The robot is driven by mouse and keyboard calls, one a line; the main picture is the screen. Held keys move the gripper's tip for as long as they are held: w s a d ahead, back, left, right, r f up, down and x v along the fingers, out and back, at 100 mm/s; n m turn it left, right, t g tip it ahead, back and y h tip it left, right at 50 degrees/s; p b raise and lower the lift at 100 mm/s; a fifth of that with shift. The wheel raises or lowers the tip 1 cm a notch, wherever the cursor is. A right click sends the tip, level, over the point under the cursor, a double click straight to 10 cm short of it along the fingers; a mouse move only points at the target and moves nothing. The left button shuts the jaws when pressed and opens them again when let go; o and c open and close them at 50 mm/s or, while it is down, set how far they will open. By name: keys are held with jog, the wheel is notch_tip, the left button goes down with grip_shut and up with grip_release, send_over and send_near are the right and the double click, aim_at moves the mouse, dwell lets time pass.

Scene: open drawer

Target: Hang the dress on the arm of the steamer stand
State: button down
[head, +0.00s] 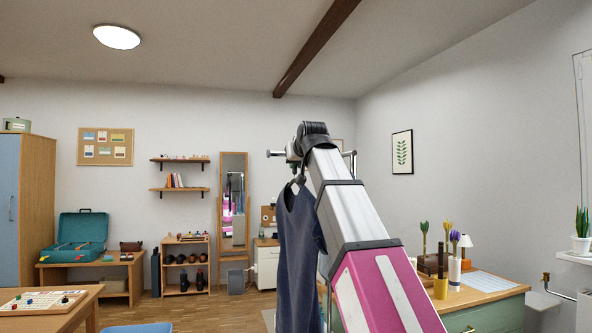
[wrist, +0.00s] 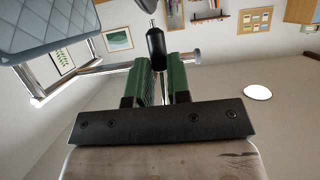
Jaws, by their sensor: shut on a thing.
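The dark blue dress (head: 299,240) hangs from a hanger (head: 298,183), left of my arm in the head view. In the wrist view my gripper (wrist: 157,64) has its green fingers shut on the black sleeve of the hanger neck (wrist: 156,46). A thin metal stem runs on from the sleeve. The steamer stand's chrome arm (head: 274,153) shows just left of my wrist, with a knob at its end. Its knobbed end (wrist: 194,57) also shows close beside my fingers in the wrist view. I cannot tell whether the hook touches the arm.
A light blue quilted pad (wrist: 50,24) on a chrome frame is near my gripper. A mirror (head: 233,200) and a shoe rack (head: 185,265) are at the back wall. A wooden table (head: 75,315) is at the left front.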

jog(key=shift+w+a, duration=0.75)
jog(key=shift+w, duration=1.75)
jog(key=shift+w+a, duration=0.7)
jog(key=shift+w, duration=1.8)
jog(key=shift+w+a, duration=0.75)
jog(key=shift+w, duration=1.75)
jog(key=shift+f, duration=1.25)
jog(key=c, duration=1)
grip_release()
jog(key=shift+s, duration=0.1)
jog(key=v, duration=1)
jog(key=shift+s+r, duration=0.1)
jog(key=shift+s, duration=0.15)
jog(key=shift+d, duration=0.1)
